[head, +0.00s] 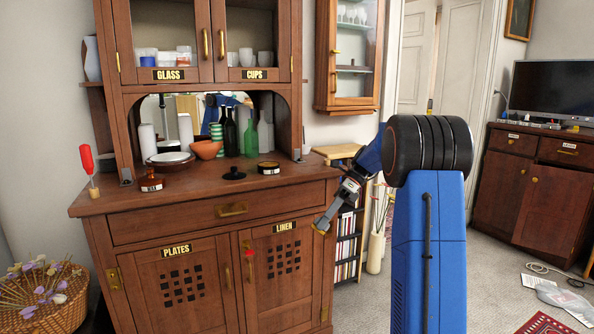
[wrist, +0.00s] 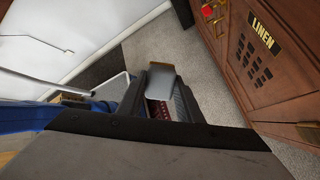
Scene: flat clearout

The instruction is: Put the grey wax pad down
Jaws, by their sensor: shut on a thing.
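My gripper (head: 333,213) hangs in front of the sideboard's right edge, to the right of the LINEN door, and points down and left. In the wrist view, a flat grey pad (wrist: 160,84) with a tan edge sits between the jaws, and the gripper is shut on it. I take this to be the grey wax pad. It is held in the air above the carpet. In the head view the pad is small at the jaw tips and hard to make out.
The wooden sideboard (head: 207,196) holds bottles, an orange bowl (head: 206,150), a black lid (head: 234,174) and a round tin (head: 268,168). Its top has bare room at the front. A bookshelf (head: 346,241) and a vase (head: 375,252) stand right. A wicker basket (head: 45,312) is at lower left.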

